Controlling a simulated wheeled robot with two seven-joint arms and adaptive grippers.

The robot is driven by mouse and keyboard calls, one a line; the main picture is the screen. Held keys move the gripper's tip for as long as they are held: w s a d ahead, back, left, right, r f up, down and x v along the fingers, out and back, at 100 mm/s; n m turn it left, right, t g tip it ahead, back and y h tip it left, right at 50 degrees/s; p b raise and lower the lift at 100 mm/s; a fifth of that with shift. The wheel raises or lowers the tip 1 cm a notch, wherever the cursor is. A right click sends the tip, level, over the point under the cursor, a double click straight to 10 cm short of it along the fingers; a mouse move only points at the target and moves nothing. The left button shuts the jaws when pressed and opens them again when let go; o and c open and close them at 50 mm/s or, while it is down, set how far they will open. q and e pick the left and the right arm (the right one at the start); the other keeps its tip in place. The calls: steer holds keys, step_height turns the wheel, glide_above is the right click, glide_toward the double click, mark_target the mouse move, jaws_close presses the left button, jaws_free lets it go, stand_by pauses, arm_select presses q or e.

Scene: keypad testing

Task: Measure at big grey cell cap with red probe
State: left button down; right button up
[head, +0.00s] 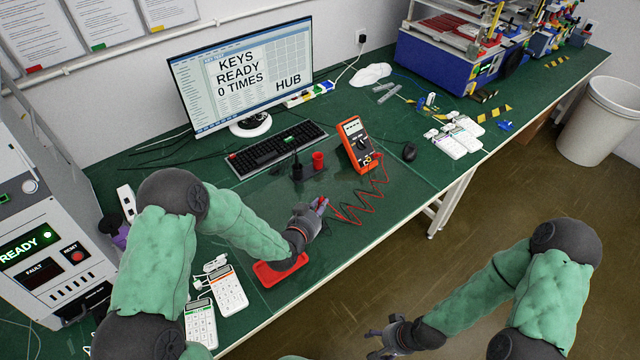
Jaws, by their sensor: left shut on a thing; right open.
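My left gripper (314,212) is shut on the red probe (322,202), of which only a small red part shows between the fingers. It is over the front part of the green bench, just beyond the red tray (268,276). A coiled red lead (360,208) runs from near this gripper to the orange multimeter (355,145). I cannot make out the big grey cell cap; my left forearm and gripper cover part of the tray. My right gripper (378,342) is open and empty, over the floor in front of the bench.
A red holder (318,160) and a black holder (297,172) with a black probe stand behind my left gripper. A keyboard (277,150) and monitor (243,78) are further back. White keypads (229,290) lie at front left, others (460,137) at right. A mouse (409,152) lies right of the multimeter.

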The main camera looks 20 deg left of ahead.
arm_select(q)
steer(key=shift+w+a+r, duration=0.1)
steer(key=shift+w+r, duration=0.15)
steer(key=shift+w, duration=0.3)
steer(key=shift+w+r, duration=0.25)
steer(key=shift+w, duration=0.25)
steer(key=shift+s+f+m, duration=0.1)
steer(key=shift+f+m, duration=0.2)
steer(key=shift+f+b, duration=1.2)
steer(key=shift+f, duration=0.5)
arm_select(e)
steer(key=shift+w+a+f, duration=0.1)
steer(key=shift+w+f, duration=0.15)
steer(key=shift+f, duration=0.3)
steer(key=shift+w+a+f, duration=0.1)
steer(key=shift+w+f, duration=0.15)
steer(key=shift+f, duration=0.3)
arm_select(q)
steer(key=shift+b, duration=0.45)
arm_select(e)
steer(key=shift+f, duration=0.45)
arm_select(q)
steer(key=shift+f+b, duration=0.45)
arm_select(e)
steer(key=shift+f, duration=0.45)
arm_select(q)
steer(key=shift+r, duration=0.1)
arm_select(e)
steer(key=shift+r, duration=0.1)
